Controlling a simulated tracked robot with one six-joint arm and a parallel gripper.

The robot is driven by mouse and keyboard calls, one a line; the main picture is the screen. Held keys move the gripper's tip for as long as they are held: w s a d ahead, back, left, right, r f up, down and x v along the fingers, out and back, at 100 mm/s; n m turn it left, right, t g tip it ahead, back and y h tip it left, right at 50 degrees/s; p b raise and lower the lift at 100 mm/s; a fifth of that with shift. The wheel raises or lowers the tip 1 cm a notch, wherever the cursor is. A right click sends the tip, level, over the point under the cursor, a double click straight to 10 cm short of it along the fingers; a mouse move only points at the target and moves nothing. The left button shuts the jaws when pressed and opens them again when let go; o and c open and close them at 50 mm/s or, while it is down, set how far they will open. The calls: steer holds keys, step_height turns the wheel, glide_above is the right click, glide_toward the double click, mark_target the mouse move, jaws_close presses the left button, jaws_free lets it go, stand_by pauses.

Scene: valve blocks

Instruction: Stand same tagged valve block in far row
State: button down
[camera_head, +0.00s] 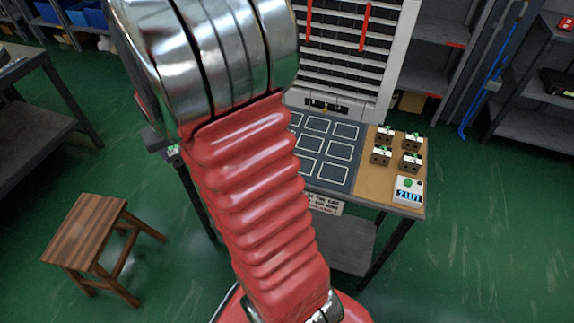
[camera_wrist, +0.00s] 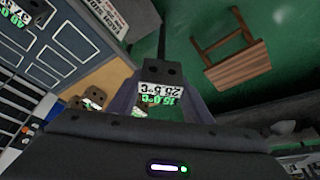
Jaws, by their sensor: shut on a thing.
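In the wrist view, my gripper (camera_wrist: 160,98) is shut on a dark valve block (camera_wrist: 162,71). The block has two round holes and a white tag with upside-down temperature figures, which I cannot read surely; green figures show just below. Further valve blocks (camera_wrist: 75,101) sit on a tan surface to the left. A tagged block (camera_wrist: 38,8) with green figures shows at the top-left corner. In the head view, several dark blocks with white tags (camera_head: 411,161) stand on the tan board at the right. The dark mat (camera_head: 334,173) has white-outlined squares. My arm hides its left part.
A white box (camera_head: 408,190) with a green button reads "2 LEFT" at the table's front right. A louvred cabinet (camera_head: 350,50) stands behind the table. A wooden stool (camera_head: 88,230) stands on the floor at left. Visible mat squares are empty.

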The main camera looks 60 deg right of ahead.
steer(key=s+d+m+g+h, duration=0.1)
steer(key=s+d+m, duration=0.4)
steer(key=s+d, duration=0.6)
steer(key=s+d+r+m+g+h, duration=0.1)
steer(key=s+d+m, duration=0.4)
steer(key=s+d, duration=0.6)
steer(key=s+g, duration=0.1)
steer(key=s, duration=0.4)
steer(key=shift+s+r, duration=0.3)
steer(key=shift+s, duration=0.05)
glide_above(303, 160)
steer(key=a, duration=0.2)
steer(key=shift+s+d+f, duration=0.1)
steer(key=shift+f, duration=1.5)
steer(key=shift+s+d+f, duration=0.1)
steer(key=shift+f, duration=1.45)
steer(key=shift+a+f, duration=0.1)
steer(key=shift+f, duration=1.75)
